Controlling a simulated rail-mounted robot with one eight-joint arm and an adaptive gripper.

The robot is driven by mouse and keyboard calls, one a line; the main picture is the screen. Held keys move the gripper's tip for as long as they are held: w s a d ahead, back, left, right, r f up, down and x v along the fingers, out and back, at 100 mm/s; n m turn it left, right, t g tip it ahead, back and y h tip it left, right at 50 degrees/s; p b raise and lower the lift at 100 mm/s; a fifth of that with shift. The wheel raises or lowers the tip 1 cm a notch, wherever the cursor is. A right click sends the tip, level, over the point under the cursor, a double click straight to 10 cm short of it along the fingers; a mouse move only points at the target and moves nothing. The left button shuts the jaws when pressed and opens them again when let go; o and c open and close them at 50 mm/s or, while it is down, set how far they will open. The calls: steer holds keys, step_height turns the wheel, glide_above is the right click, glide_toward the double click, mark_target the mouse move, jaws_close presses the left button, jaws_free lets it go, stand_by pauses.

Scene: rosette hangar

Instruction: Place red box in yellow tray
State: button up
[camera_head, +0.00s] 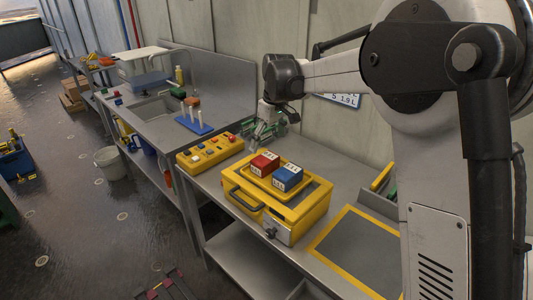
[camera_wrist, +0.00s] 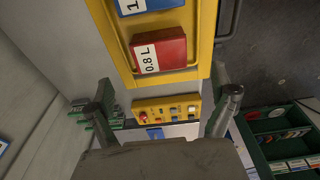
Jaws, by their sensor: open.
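The red box (camera_head: 264,163), with a white label, sits beside the blue box (camera_head: 287,178) inside a shallow yellow tray (camera_head: 255,180) on top of a yellow case (camera_head: 290,222). In the wrist view the red box (camera_wrist: 172,49) shows its "0.8 L" label, and part of the blue box (camera_wrist: 158,6) is cut off at the top edge. The yellow tray rim (camera_wrist: 165,78) lies around them. My gripper (camera_wrist: 168,92) is open and empty, its fingers spread wide and the red box ahead of them. In the head view my gripper (camera_head: 262,132) is behind the case, partly hidden.
A yellow button panel (camera_head: 210,151) stands left of the case. A yellow-framed grey panel (camera_head: 362,250) lies to its right. A blue holder with white pegs (camera_head: 194,124) and a sink (camera_head: 155,108) are farther back. A green compartment box (camera_wrist: 278,135) shows at right in the wrist view.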

mark_target(270, 160)
steer(key=s+d+r+m+t, duration=0.1)
steer(key=s+d+r+m, duration=0.1)
steer(key=s+d+r, duration=0.3)
steer(key=s+d+r+m+t, duration=0.15)
steer(key=s+d, duration=0.25)
steer(key=s, duration=0.4)
steer(key=s+d+r+m, duration=0.1)
steer(key=s+d+r, duration=0.3)
steer(key=s, duration=0.2)
steer(key=s+d+f+m+t, duration=0.1)
steer(key=s+d+f+m, duration=0.1)
steer(key=s, duration=0.7)
steer(key=s+d+f+m+t+h, duration=0.1)
steer(key=s+d+f, duration=0.4)
steer(key=s, duration=0.5)
steer(key=shift+s+d+f+m+t, duration=0.25)
steer(key=shift+d+m+t, duration=0.25)
steer(key=shift+m+t, duration=0.4)
step_height(270, 160, down, 5)
steer(key=b, duration=0.5)
